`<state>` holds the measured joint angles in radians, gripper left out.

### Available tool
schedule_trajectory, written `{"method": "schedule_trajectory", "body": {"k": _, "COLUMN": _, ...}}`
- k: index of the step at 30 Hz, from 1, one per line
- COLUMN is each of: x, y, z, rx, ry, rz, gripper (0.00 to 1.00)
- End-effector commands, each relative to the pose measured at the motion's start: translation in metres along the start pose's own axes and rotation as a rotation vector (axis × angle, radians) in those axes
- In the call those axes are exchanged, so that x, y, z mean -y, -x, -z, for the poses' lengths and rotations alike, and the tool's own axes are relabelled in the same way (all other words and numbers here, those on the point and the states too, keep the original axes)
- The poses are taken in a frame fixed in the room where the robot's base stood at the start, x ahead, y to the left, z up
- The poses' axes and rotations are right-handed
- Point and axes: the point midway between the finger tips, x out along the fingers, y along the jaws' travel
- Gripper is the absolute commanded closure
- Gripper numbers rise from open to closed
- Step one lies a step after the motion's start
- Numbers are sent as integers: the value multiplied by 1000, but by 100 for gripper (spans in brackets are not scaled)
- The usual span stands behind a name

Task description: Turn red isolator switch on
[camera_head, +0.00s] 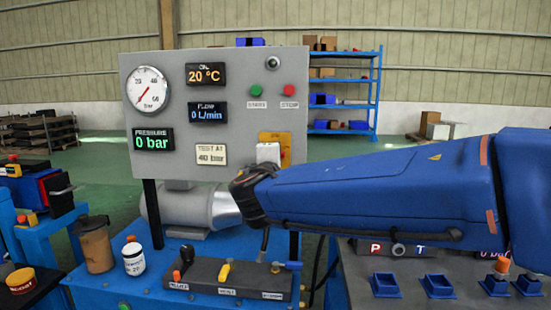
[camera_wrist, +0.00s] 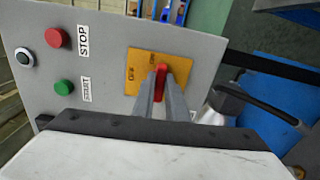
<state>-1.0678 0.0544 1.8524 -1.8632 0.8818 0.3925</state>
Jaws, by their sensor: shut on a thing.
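The red isolator switch sits on a yellow plate (camera_head: 285,141) at the lower right of the grey panel (camera_head: 228,85). In the wrist view its red handle (camera_wrist: 160,83) stands between my two grey fingers, in front of the yellow plate (camera_wrist: 134,72). My gripper (camera_wrist: 163,92) is shut on this handle. In the head view the handle is hidden behind my gripper (camera_head: 267,152) and blue arm. Small labels on the plate are too small to read surely, so I cannot tell which position the handle is in.
Green START (camera_head: 256,90) and red STOP (camera_head: 289,90) buttons sit above the plate. A gauge (camera_head: 148,90) and displays fill the panel's left; pressure reads 0 bar. Below are a lever block (camera_head: 226,279), a white jar (camera_head: 133,257) and a brown jug (camera_head: 96,245).

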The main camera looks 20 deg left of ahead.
Motion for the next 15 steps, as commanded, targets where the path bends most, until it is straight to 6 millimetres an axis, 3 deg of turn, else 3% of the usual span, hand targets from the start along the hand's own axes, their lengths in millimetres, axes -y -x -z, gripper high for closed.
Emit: {"method": "schedule_trajectory", "body": {"k": 15, "x": 3, "y": 0, "z": 0, "rx": 1, "ry": -65, "rz": 3, "gripper": 100}}
